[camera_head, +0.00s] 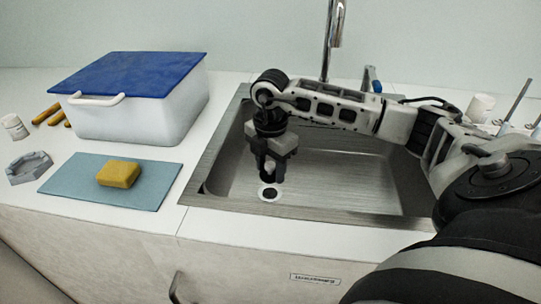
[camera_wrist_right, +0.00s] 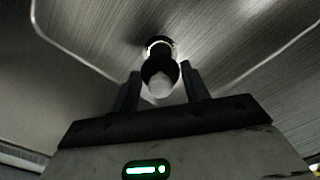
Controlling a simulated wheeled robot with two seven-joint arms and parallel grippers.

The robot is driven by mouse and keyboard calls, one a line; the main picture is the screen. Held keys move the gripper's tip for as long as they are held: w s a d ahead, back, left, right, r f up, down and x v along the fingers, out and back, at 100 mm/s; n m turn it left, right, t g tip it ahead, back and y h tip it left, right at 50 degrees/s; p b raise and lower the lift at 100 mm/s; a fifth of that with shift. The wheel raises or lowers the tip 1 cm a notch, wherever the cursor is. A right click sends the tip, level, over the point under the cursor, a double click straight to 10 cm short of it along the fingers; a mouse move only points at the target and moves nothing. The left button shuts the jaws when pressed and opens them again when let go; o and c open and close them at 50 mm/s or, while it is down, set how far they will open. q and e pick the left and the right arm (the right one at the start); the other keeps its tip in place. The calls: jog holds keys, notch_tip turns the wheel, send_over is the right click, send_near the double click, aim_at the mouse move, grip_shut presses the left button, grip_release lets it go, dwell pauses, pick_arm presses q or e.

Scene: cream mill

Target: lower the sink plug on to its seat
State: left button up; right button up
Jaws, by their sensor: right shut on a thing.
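The steel sink (camera_head: 345,175) is in the middle of the head view, with its drain seat (camera_head: 270,193), a dark round centre in a pale ring, near the front left of its floor. My right gripper (camera_head: 269,172) points down into the sink just above the seat. It is shut on the sink plug, whose pale knob (camera_wrist_right: 160,86) shows between the fingertips (camera_wrist_right: 160,82) in the wrist view. The plug's dark body (camera_wrist_right: 160,68) lies beyond the knob, in line with the bright-rimmed drain. The wrist view does not show whether plug and seat touch. My left gripper is out of view.
A chrome tap (camera_head: 334,40) stands behind the sink. To the left are a white bin (camera_head: 150,118) with a blue lid, a blue mat (camera_head: 150,190) with a yellow sponge (camera_head: 119,173), a grey ring-shaped dish (camera_head: 28,168) and a small white jar (camera_head: 14,127).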

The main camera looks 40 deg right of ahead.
aim_at(271, 193)
jog(key=shift+f+b, duration=1.2)
jog(key=shift+f, duration=0.9)
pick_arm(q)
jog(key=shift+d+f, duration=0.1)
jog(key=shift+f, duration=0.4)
pick_arm(e)
jog(key=shift+f, duration=0.15)
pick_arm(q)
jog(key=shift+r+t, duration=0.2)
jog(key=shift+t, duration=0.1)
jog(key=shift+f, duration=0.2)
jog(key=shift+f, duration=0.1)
pick_arm(e)
jog(key=shift+f, duration=0.25)
jog(key=shift+f, duration=0.25)
jog(key=o, duration=1.5)
jog(key=shift+r, duration=0.15)
